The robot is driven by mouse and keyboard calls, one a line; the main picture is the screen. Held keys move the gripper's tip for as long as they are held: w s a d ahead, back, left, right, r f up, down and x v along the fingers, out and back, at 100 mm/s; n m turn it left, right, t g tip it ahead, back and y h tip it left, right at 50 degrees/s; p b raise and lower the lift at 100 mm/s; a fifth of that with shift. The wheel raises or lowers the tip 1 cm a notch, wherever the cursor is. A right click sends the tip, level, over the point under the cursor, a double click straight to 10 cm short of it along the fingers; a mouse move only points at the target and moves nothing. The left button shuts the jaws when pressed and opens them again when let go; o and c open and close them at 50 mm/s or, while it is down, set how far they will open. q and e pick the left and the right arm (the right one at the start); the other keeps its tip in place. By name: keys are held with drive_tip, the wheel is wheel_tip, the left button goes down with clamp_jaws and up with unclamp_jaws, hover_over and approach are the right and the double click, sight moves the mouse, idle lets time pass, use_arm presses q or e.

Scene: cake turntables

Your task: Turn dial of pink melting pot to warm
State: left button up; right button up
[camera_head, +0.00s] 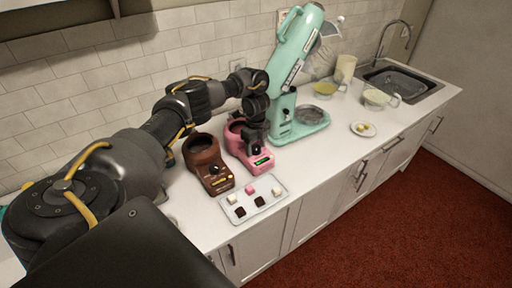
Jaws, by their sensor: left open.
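The pink melting pot (236,148) stands on the white counter, to the right of a brown melting pot (199,152). A small green-lit display (262,161) shows on its front. My left arm comes in from the left and reaches over the pots. My left gripper (253,146) points down at the front part of the pink pot and is open. It covers the place where the dial would be, so the dial's setting is hidden. I cannot tell whether the fingers touch the dial. My right gripper is not in view.
A tray (262,207) with white, pink and dark cubes lies in front of the pots. A mint-green stand mixer (290,90) stands close on the right. Further right are bowls, a small plate (363,129) and a sink (400,82). The counter between tray and plate is clear.

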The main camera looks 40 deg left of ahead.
use_arm(q)
drive_tip(key=c, duration=1)
drive_tip(key=n+p, duration=0.2)
drive_tip(key=shift+r+n, duration=0.2)
drive_tip(key=shift+n, duration=0.2)
drive_tip(key=n+p, duration=0.2)
drive_tip(key=shift+n, duration=0.3)
drive_tip(key=shift+f+n+p, duration=0.15)
drive_tip(key=shift+n+p, duration=0.4)
drive_tip(key=shift+n, duration=1.55)
